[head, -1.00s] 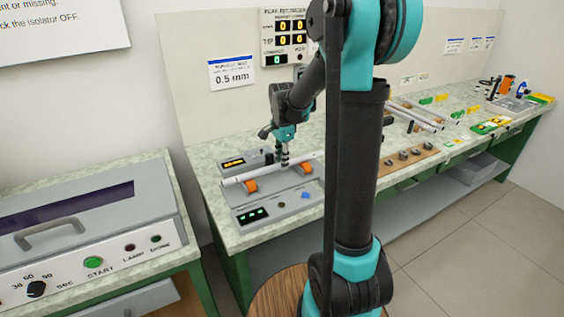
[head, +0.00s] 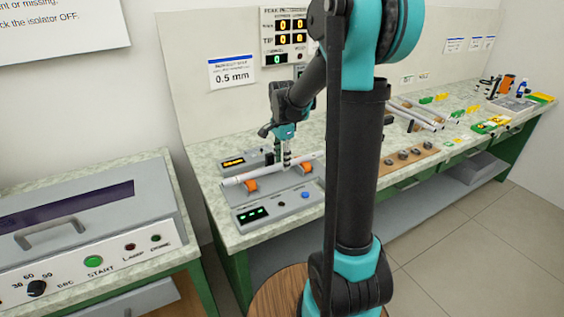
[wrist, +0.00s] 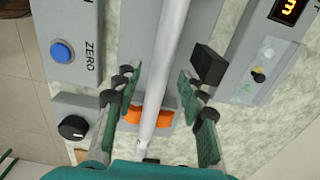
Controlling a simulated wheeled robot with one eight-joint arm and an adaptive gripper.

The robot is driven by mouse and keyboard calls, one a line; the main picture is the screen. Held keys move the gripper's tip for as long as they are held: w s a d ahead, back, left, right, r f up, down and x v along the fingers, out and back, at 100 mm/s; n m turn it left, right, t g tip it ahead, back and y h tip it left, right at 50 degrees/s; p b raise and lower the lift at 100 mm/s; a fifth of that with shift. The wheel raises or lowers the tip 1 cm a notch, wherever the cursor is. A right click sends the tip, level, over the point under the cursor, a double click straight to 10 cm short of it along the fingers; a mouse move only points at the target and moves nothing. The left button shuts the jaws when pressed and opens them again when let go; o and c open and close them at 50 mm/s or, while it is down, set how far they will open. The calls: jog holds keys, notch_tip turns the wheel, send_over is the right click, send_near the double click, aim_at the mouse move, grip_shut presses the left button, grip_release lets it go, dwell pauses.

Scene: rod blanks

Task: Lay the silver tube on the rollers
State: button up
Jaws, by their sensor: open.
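The silver tube (head: 240,179) lies across the orange rollers (head: 250,185) of the grey measuring unit in the head view, its right part running behind my arm. In the wrist view the tube (wrist: 168,60) runs lengthwise between the fingers, above an orange roller (wrist: 150,116). My gripper (head: 286,160) is over the tube near its middle. In the wrist view my gripper (wrist: 158,90) is open, with a green-padded finger on each side of the tube and a gap to each.
The unit has a panel with green digits (head: 252,214) and a blue ZERO button (wrist: 62,51). A black block (wrist: 208,65) stands close beside a finger. More rods (head: 418,114) and a wooden holder (head: 405,160) lie farther right. A grey machine (head: 80,220) stands left.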

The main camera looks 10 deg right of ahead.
notch_tip(320, 180, up, 12)
jog(key=shift+f, duration=0.2)
jog(key=shift+c, duration=0.4)
dwell(2.0)
